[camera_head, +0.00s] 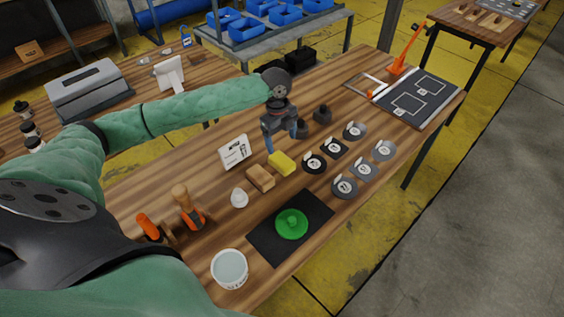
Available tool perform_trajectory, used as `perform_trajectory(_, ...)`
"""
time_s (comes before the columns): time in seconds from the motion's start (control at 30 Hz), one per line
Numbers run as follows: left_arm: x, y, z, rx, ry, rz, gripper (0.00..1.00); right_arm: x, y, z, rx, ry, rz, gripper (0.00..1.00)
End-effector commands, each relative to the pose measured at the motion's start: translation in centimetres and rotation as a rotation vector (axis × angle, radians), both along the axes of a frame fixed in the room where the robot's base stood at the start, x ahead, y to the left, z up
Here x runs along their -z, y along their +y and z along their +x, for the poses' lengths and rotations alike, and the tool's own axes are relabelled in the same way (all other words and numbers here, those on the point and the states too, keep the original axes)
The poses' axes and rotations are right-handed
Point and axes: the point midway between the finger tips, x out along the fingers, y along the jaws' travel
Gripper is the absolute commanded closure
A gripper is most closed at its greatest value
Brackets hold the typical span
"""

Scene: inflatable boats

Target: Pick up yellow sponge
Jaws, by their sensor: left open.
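The yellow sponge (281,163) lies on the wooden table, beside a tan block. My left gripper (297,133) reaches in from the left in a green sleeve and points down. It is just beyond the sponge and above it in the picture, apart from it, with its jaws open and nothing seen between them. The right gripper is not in view.
The tan block (260,178) and a white card (235,151) stand near the sponge. Several round discs (344,187) lie to the right. A green disc (291,223) rests on a black mat (262,245). A white tub (229,268) stands at the front.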

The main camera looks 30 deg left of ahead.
Motion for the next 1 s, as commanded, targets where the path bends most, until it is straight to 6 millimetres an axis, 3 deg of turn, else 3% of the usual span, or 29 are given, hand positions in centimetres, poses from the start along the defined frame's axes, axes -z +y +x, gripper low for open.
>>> perform_trajectory(0.23, 1.4, 0.0, 0.0, -0.001, 0.000, 0.000, 0.24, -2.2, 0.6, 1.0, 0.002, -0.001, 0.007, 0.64)
perform_trajectory(0.37, 2.0, 0.0, 0.0, -0.002, 0.001, 0.000, 0.24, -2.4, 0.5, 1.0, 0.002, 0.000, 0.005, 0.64)
perform_trajectory(0.67, 4.2, -0.3, -0.2, -0.002, 0.001, 0.000, 0.24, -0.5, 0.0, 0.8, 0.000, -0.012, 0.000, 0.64)
perform_trajectory(1.0, 7.0, -0.4, -0.9, -0.002, 0.002, 0.000, 0.24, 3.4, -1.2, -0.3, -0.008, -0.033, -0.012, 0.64)
